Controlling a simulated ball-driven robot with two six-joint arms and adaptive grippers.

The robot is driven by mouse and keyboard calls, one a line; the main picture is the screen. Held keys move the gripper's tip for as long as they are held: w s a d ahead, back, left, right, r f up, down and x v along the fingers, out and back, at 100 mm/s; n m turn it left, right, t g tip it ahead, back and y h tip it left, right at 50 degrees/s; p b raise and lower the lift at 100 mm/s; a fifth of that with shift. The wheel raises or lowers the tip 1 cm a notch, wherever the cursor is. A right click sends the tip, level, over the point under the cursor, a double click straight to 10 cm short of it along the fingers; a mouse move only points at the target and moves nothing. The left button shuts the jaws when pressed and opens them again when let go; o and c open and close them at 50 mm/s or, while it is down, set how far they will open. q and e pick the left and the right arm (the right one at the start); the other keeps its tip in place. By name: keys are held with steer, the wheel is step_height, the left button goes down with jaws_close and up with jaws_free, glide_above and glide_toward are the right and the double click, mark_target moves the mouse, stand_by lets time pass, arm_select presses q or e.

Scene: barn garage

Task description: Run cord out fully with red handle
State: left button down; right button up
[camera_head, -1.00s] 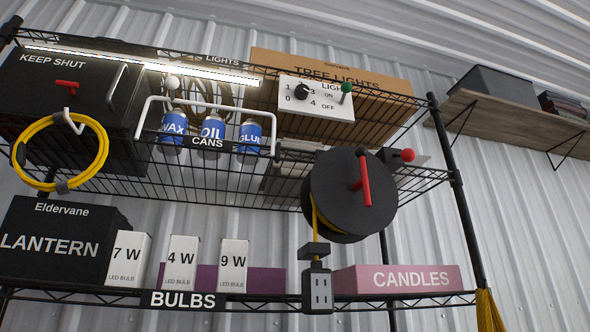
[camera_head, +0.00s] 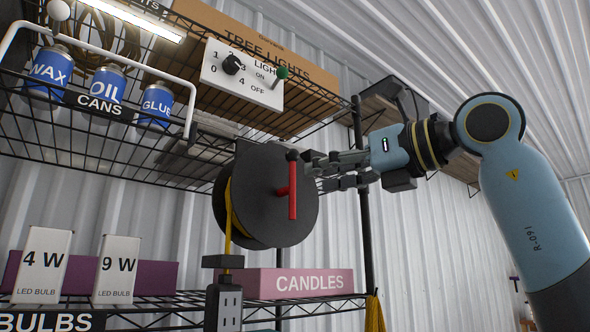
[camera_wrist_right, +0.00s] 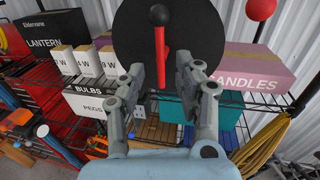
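A black cord reel (camera_head: 265,210) hangs from the rack, with yellow cord (camera_head: 230,208) running down from it to a black stop block and an outlet box (camera_head: 223,305). Its red handle (camera_head: 292,192) points up, with a black knob at its upper end. My right gripper (camera_head: 314,172) is just right of the handle. In the right wrist view, its open fingers (camera_wrist_right: 160,72) spread to either side of the red handle (camera_wrist_right: 160,48), with a gap at both sides. The fingers hold nothing. My left gripper is not in view.
Cans (camera_head: 105,83), a switch panel (camera_head: 242,75) and a lamp are on the upper shelf. Bulb boxes (camera_head: 117,268) and a candles box (camera_head: 318,283) stand below. A red ball knob (camera_wrist_right: 260,8) sits right of the reel. A black rack post (camera_head: 364,225) stands close to my right gripper.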

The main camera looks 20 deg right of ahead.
mark_target(295, 181)
steer(key=p+x, duration=0.1)
steer(key=x, duration=0.4)
steer(key=shift+w+a+p, duration=0.1)
steer(key=shift+p, duration=0.25)
steer(key=shift+w+a, duration=0.2)
steer(key=shift+w, duration=0.15)
steer(key=shift+d+f, duration=0.1)
jaws_close()
